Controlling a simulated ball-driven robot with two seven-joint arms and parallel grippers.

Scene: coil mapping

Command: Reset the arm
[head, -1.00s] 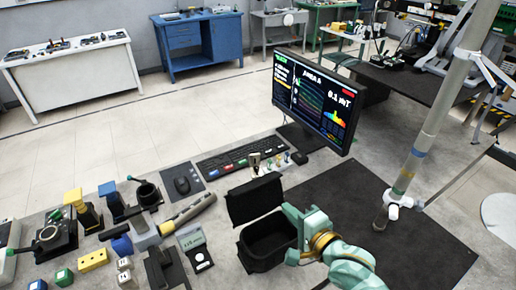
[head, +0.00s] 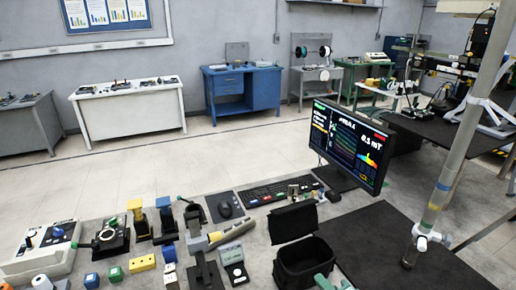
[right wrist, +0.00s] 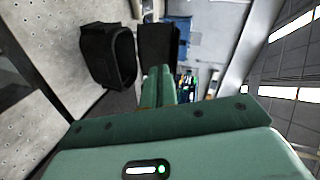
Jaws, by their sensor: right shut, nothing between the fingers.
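My right gripper (head: 332,283) shows only as a small green part at the bottom edge of the head view, beside the open black case. In the right wrist view its two green fingers (right wrist: 158,82) are pressed together with nothing between them. The open black case (head: 306,262) stands on the grey bench with its lid (head: 293,223) raised. In the right wrist view the case (right wrist: 108,55) lies left of the fingertips, apart from them. My left gripper is not in view.
A grey upright pole (head: 443,180) rises at the right above a dark mat (head: 385,235). Several small tools and blocks crowd the left. The mat is largely clear.

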